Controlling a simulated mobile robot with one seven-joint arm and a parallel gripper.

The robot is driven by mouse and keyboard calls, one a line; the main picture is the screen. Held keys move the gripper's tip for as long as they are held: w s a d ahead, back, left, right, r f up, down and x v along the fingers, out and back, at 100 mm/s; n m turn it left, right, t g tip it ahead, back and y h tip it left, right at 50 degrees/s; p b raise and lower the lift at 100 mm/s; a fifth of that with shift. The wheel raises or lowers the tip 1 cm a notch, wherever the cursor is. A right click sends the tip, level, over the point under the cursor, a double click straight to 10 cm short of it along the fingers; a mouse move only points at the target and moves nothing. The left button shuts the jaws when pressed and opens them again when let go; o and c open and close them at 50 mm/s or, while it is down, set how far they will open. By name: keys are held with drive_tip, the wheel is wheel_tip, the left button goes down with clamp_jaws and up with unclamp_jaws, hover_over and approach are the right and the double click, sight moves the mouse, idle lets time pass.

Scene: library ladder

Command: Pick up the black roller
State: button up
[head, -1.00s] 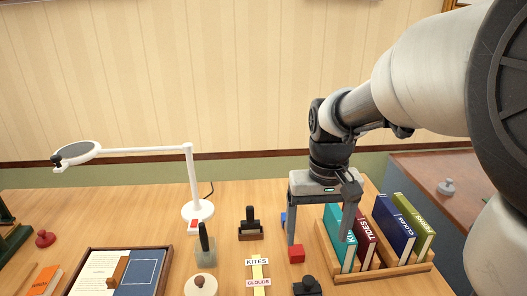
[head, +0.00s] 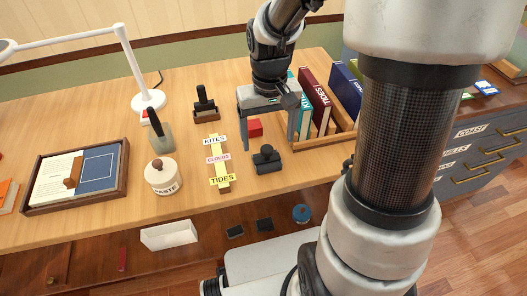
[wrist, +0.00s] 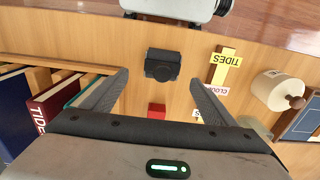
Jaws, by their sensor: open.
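A black piece with an upright handle (head: 205,104) sits in a brown wooden holder towards the back of the table. A low black block with a round knob (head: 267,160) lies nearer the front edge; the wrist view shows it ahead of the fingers (wrist: 162,64). I cannot tell surely which of these is the black roller. My gripper (head: 270,143) is open and empty, pointing down beside the books. In the wrist view its fingers (wrist: 160,78) are spread, with the low black block apart from them, roughly centred between their lines.
A red block (head: 255,128) lies between the fingers' lines. Books in a wooden rack (head: 325,139) stand close at right. A label strip (head: 217,158), a paste pot (head: 162,177), a grey-handled tool (head: 160,133), a framed tray (head: 123,180) and a white lamp (head: 148,100) stand left.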

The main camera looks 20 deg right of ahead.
sight(267, 148)
drive_tip(key=f+b, duration=0.1)
drive_tip(key=f, duration=0.4)
drive_tip(key=shift+s+a+f+b, duration=0.15)
drive_tip(key=shift+a+f+b, duration=0.05)
drive_tip(key=shift+b, duration=0.2)
drive_tip(key=c, duration=1.3)
